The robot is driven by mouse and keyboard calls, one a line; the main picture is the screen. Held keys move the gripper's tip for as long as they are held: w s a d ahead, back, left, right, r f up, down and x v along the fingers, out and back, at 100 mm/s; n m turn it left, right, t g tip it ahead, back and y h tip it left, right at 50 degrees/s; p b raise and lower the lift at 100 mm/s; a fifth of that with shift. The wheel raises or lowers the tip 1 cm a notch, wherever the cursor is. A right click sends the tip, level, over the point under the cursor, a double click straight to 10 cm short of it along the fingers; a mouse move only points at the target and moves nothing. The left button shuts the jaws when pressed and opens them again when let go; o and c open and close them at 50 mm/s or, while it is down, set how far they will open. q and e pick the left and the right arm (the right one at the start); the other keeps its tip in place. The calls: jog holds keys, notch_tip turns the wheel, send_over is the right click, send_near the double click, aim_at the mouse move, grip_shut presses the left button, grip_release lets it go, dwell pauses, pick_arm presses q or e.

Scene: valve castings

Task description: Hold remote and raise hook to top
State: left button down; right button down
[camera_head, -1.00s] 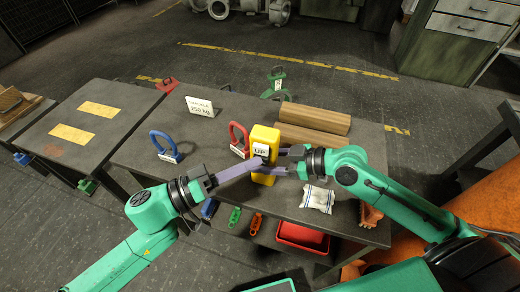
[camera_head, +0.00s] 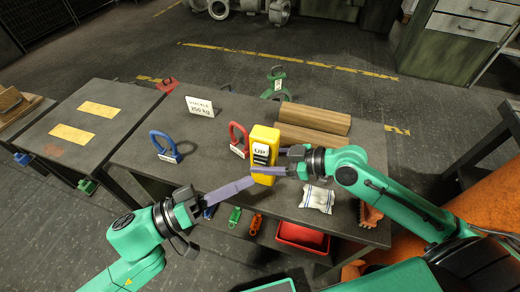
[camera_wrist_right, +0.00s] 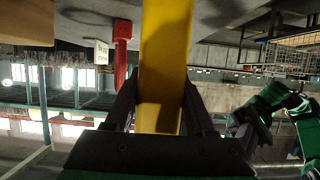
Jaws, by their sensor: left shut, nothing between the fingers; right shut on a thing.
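The yellow remote (camera_head: 264,136) stands upright over the table, with an "UP" label and dark and light buttons on its face. My right gripper (camera_head: 268,171) is shut on its lower part from the right. In the right wrist view the yellow remote (camera_wrist_right: 163,65) fills the space between the two fingers. My left gripper (camera_head: 252,182) is shut and empty; its fingertips are just below and left of the remote, apart from the buttons. I cannot make out the hook in these views.
On the table (camera_head: 200,150) are a blue shackle (camera_head: 164,145), a red shackle (camera_head: 238,138), a "SHACKLE 250 kg" sign (camera_head: 200,106), brown wooden blocks (camera_head: 315,118) and a white cloth (camera_head: 318,198). A red bin (camera_head: 302,236) sits below. Free tabletop lies left of the remote.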

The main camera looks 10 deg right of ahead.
jog(key=shift+c, duration=0.8)
grip_release()
jog(key=v, duration=1.2)
jog(key=shift+f, duration=0.1)
